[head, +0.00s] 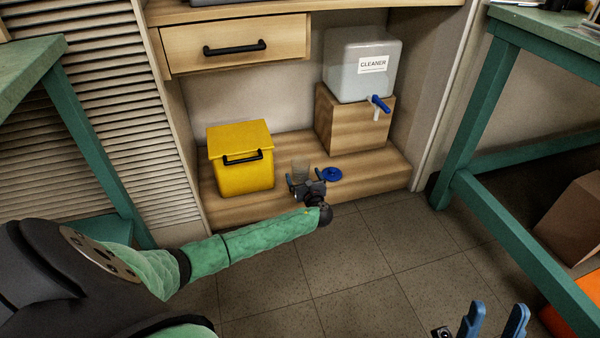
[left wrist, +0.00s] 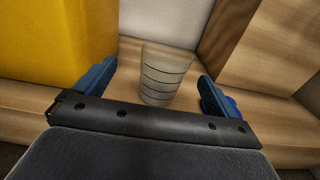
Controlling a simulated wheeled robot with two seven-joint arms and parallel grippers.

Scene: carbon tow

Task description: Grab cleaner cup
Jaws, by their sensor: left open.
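The cleaner cup (head: 301,171) is a clear, tapered cup standing upright on the low wooden shelf, right of the yellow box. In the left wrist view the cup (left wrist: 165,75) shows dark ring lines and lies between my two blue fingers, with a gap on each side. My left gripper (head: 306,183) is open and empty, low at the cup's near side, and partly hides it. The left gripper's fingers (left wrist: 155,82) do not appear to touch the cup. My right gripper (head: 493,318) is at the bottom edge, its fingers apart and empty.
A yellow box (head: 242,176) with a black handle stands close left of the cup. A blue disc (head: 332,174) lies to its right. A cleaner tank (head: 361,70) with a blue tap sits on a wooden block (head: 352,128). A drawer (head: 236,46) overhangs the shelf (head: 385,170).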

